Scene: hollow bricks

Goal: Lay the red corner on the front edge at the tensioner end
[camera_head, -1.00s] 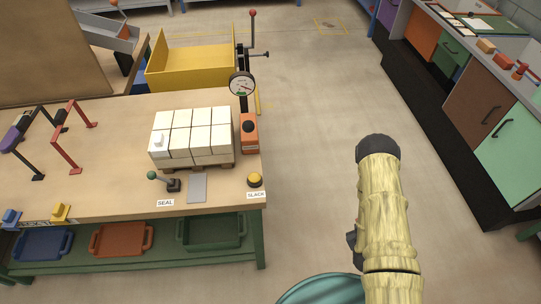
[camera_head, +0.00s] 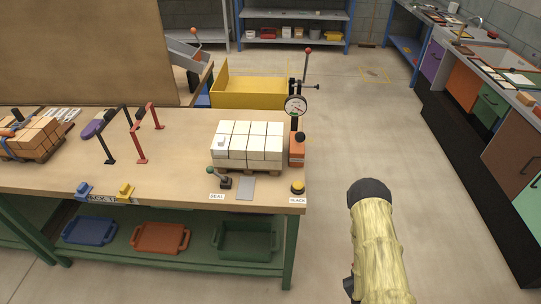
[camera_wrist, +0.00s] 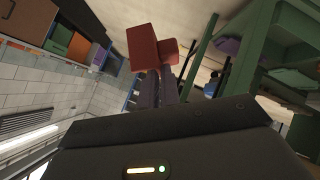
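A red block-shaped piece (camera_wrist: 142,46), seemingly the red corner, sits at the tips of my gripper (camera_wrist: 158,80) in the wrist view. The fingers look closed on it, with a smaller red part showing beside them. In the head view the gripper and red piece are hidden; only my arm shows at lower right. The stack of white hollow bricks (camera_head: 248,143) stands on the workbench (camera_head: 180,180), well left of my arm. A small white piece (camera_head: 220,143) sits at its front left. The tensioner (camera_head: 297,149), with orange body and round gauge (camera_head: 296,105), stands at its right end.
A green-knobbed SEAL lever (camera_head: 223,180), a grey plate (camera_head: 246,188) and a yellow SLACK button (camera_head: 298,187) lie before the stack. Blue (camera_head: 83,190) and yellow (camera_head: 125,191) pieces lie on the bench's front edge. Open floor separates bench and right-hand cabinets.

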